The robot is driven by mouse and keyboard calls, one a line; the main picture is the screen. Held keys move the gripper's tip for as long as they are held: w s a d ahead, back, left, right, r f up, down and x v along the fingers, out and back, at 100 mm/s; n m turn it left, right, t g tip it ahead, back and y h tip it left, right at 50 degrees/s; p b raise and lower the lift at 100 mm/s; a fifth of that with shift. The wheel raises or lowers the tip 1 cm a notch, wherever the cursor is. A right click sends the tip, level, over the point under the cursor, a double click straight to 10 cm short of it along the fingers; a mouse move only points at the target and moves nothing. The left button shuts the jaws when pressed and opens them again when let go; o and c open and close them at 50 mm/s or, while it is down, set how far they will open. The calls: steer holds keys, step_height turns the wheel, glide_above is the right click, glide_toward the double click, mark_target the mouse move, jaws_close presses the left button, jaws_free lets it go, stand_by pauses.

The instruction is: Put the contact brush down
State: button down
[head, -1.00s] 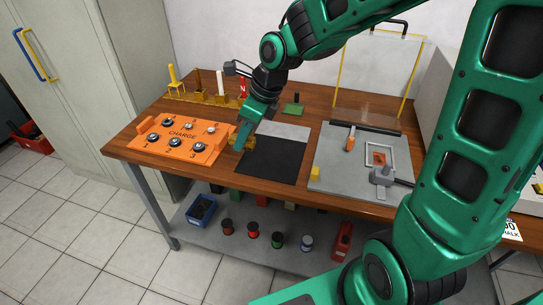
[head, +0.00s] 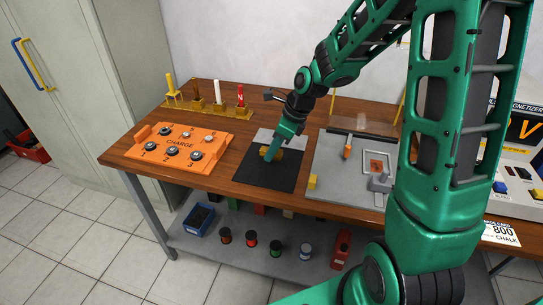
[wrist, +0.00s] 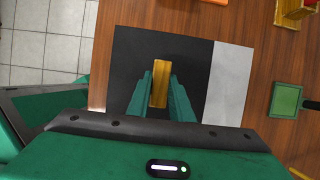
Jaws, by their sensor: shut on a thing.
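The contact brush, seen as a yellow-gold block (wrist: 160,82), is between the two green fingers of my gripper (wrist: 160,98) in the wrist view. My gripper (head: 269,157) is shut on it over the black part of a black-and-white mat (head: 267,178) in the head view. The mat also fills the middle of the wrist view (wrist: 130,50). The fingers hide part of the brush in the head view. I cannot tell whether the brush touches the mat.
The orange CHARGE board (head: 180,138) with several round terminals is left of the mat. A grey fixture plate (head: 335,165) with a yellow block (head: 312,181) is to the right. A rack (head: 205,105) with upright tools stands behind. A green pad (wrist: 286,99) lies beyond the white area.

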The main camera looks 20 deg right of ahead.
mark_target(274, 158)
step_height(274, 158, down, 2)
steer(key=shift+f, duration=0.25)
steer(key=shift+s+f, duration=0.3)
steer(key=shift+f, duration=0.25)
steer(key=c, duration=1.6)
jaws_free()
steer(key=shift+f, duration=0.1)
steer(key=shift+s, duration=0.1)
steer(key=shift+a, duration=0.1)
steer(key=shift+a+r, duration=0.1)
steer(key=shift+r, duration=0.15)
steer(key=v, duration=0.7)
steer(key=w+v, duration=0.1)
steer(key=v, duration=0.3)
steer(key=shift+r, duration=0.2)
